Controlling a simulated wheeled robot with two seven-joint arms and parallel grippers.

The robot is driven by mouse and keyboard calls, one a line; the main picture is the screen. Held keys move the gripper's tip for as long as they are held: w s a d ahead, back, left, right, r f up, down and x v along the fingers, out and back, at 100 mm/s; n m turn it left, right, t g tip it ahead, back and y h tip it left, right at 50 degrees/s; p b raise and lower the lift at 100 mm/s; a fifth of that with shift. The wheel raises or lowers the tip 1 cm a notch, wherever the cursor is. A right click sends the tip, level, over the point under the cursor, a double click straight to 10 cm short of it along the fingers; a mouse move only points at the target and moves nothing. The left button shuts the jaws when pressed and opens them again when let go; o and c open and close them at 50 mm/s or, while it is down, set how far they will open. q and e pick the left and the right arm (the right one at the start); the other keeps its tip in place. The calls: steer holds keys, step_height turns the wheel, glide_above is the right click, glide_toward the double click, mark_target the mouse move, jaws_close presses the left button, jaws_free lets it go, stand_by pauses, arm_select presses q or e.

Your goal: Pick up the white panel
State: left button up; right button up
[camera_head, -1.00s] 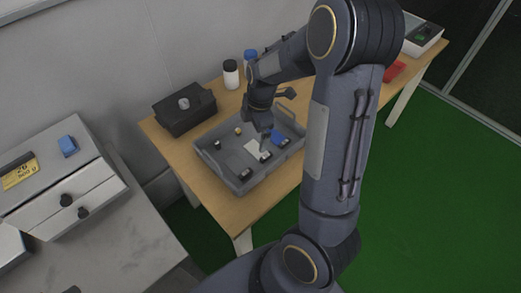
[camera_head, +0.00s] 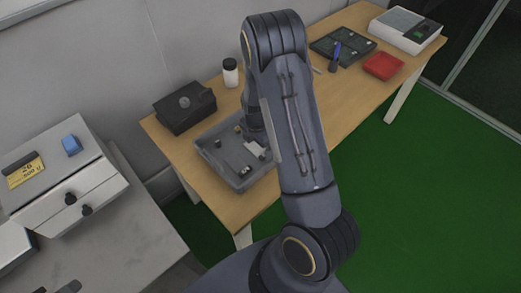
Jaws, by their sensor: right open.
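The white panel (camera_head: 251,147) is a small pale flat piece lying inside the grey tray (camera_head: 215,163) on the wooden table. Part of it is hidden by my right arm. My right gripper (camera_head: 260,143) is down at the tray, close to the panel; it is open, though most of it is hidden behind my own arm link. I cannot tell whether its fingers touch the panel.
Small dark and brass parts lie in the tray. A black box (camera_head: 186,108) and a white bottle (camera_head: 230,72) stand behind it. A red tray (camera_head: 384,66), a dark organiser (camera_head: 343,46) and a white device (camera_head: 405,29) are at the right. A drawer cabinet (camera_head: 75,190) stands left.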

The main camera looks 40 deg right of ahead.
steer(key=c, duration=0.7)
steer(key=shift+r, duration=0.2)
